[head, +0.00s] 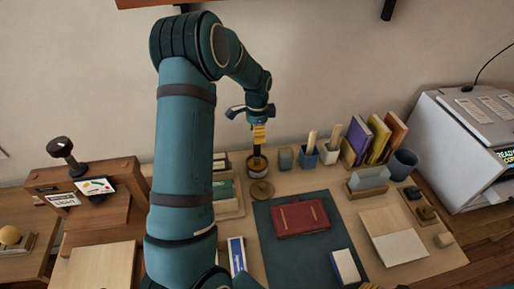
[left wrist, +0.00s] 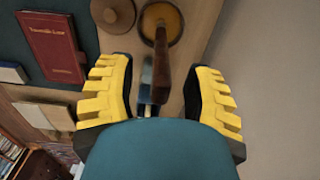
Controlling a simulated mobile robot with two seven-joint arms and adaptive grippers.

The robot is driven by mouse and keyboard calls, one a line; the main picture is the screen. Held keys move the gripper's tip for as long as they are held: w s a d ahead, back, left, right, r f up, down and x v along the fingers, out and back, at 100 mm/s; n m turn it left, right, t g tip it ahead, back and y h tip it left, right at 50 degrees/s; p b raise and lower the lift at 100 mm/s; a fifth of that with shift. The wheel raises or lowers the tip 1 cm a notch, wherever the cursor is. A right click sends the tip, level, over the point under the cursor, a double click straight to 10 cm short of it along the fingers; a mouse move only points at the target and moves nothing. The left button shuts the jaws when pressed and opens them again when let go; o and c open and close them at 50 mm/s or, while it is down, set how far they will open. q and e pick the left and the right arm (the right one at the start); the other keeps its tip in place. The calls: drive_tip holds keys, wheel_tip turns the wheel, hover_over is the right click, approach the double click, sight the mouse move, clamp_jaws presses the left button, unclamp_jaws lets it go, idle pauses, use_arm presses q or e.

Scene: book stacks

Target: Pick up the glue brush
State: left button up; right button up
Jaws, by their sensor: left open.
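The glue brush stands in a round glue pot (head: 257,166) at the back of the table. In the left wrist view its brown handle (left wrist: 161,62) rises from the amber pot (left wrist: 174,22) toward the camera. My left gripper (head: 258,136) is open above the pot, pointing down. In the left wrist view the yellow fingers of the left gripper (left wrist: 163,98) are spread on either side of the handle, with gaps to both. Only a yellow sliver, apparently my right gripper (head: 370,286), shows at the bottom edge.
A round wooden lid (head: 262,191) lies in front of the pot. A small grey-green block (head: 285,159) and cups with sticks (head: 329,154) stand close to its right. A red book (head: 300,218) lies on a dark mat (head: 272,254). Upright books (head: 378,140) stand farther right.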

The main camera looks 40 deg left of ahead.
sight(257, 148)
use_arm(q)
wheel_tip(257, 148, down, 2)
drive_tip(key=shift+f, duration=0.15)
drive_tip(key=shift+c, duration=0.4)
clamp_jaws()
